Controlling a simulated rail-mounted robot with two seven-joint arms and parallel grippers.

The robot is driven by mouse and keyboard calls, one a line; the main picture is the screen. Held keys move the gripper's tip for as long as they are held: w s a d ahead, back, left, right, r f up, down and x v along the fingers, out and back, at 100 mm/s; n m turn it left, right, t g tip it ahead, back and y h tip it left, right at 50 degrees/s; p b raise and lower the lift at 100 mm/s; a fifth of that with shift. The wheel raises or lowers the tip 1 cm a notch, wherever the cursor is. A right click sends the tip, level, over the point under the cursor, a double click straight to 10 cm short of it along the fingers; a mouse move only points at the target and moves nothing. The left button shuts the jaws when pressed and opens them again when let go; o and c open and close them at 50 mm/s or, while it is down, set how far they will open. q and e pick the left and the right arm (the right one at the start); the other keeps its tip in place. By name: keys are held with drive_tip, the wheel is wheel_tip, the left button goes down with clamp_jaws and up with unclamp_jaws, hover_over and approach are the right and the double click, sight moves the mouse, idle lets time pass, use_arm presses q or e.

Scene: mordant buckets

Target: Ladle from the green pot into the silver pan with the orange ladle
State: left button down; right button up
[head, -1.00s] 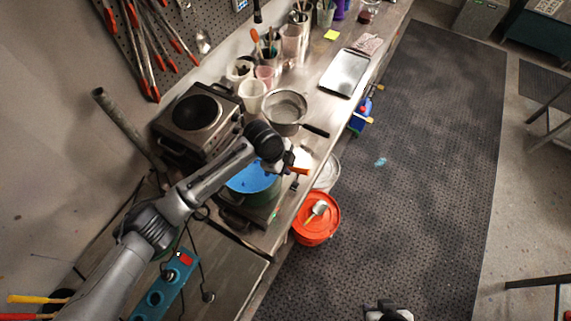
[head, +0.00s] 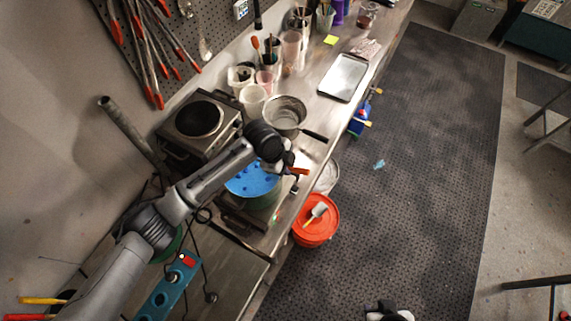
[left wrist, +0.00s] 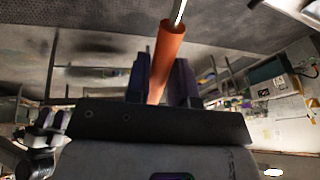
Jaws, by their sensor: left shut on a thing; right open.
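The green pot (head: 262,201) stands near the front edge of the steel bench, with a bright blue surface dotted with darker spots. My left gripper (head: 286,168) is above the pot's right side, shut on the orange ladle (head: 299,171). In the left wrist view, the orange handle (left wrist: 166,55) is between the fingers, with a metal shaft beyond it. The ladle's bowl is not visible. The silver pan (head: 286,112) sits farther along the bench, its dark handle pointing right. My right gripper (head: 388,313) is partly visible at the bottom edge, away from the bench.
A hot plate (head: 200,120) stands left of the pan. Cups and tool holders line the back, and a metal tray (head: 343,77) lies beyond the pan. An orange bucket (head: 315,226) is on the floor beside the bench. The dark floor mat is mostly clear.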

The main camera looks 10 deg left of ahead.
use_arm(q)
drive_tip(key=shift+r+y+p, duration=0.6)
drive_tip(key=shift+r+p, duration=0.15)
drive_tip(key=shift+p, duration=0.5)
drive_tip(key=shift+r+y+p, duration=0.25)
drive_tip(key=shift+y+p, duration=0.15)
drive_tip(key=shift+p, duration=0.15)
drive_tip(key=shift+t, duration=0.3)
